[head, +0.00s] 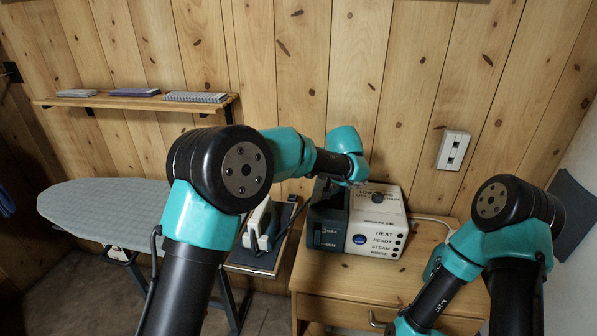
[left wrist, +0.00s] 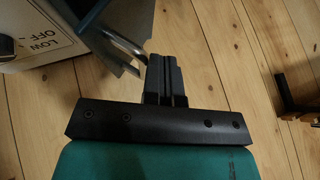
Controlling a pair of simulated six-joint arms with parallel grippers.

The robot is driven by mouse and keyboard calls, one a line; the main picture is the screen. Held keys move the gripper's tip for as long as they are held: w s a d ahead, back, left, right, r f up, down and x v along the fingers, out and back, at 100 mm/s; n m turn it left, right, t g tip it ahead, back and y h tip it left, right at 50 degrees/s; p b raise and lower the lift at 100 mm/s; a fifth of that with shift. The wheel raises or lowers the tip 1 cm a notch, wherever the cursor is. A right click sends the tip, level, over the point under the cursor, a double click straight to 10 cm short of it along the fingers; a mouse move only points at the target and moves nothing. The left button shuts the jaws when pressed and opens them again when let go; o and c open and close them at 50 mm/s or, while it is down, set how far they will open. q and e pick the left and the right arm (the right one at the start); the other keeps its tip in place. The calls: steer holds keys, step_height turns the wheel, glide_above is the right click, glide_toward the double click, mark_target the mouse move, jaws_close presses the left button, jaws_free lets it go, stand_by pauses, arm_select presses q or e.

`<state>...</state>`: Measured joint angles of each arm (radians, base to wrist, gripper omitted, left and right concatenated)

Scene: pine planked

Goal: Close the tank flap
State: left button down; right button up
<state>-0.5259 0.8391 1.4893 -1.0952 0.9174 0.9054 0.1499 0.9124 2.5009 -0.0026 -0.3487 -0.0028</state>
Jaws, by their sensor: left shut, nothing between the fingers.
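The steam station stands on the wooden cabinet in the head view, with a dark tank section (head: 327,224) at its left and a white housing (head: 377,222) at its right. In the left wrist view, a greyish panel that looks like the raised, tilted tank flap (left wrist: 133,22) stands beside my left gripper (left wrist: 166,62). The gripper's fingers are shut and empty, close to the panel's edge; I cannot tell if they touch. In the head view my left arm reaches over the station and hides its back; the fingertips are not clear there. My right gripper is out of view.
An iron (head: 262,224) rests on a stand left of the station, beside the ironing board (head: 100,212). The cabinet top (head: 425,236) is free right of the station, apart from a white cable. A shelf (head: 135,102) and an outlet (head: 453,150) are on the plank wall.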

arm_select(q)
steer(key=d+f+m+t+y, duration=0.1)
steer(key=d+f+y, duration=0.4)
steer(key=d+y, duration=0.1)
steer(key=shift+s+d+m+t, duration=0.3)
steer(key=shift+s+d+m, duration=0.15)
steer(key=shift+d, duration=0.2)
stand_by(0.3)
steer(key=a+r+v, duration=0.1)
steer(key=r+v, duration=0.1)
steer(key=v, duration=0.9)
steer(key=shift+r, duration=0.3)
steer(key=shift+s+a, duration=0.1)
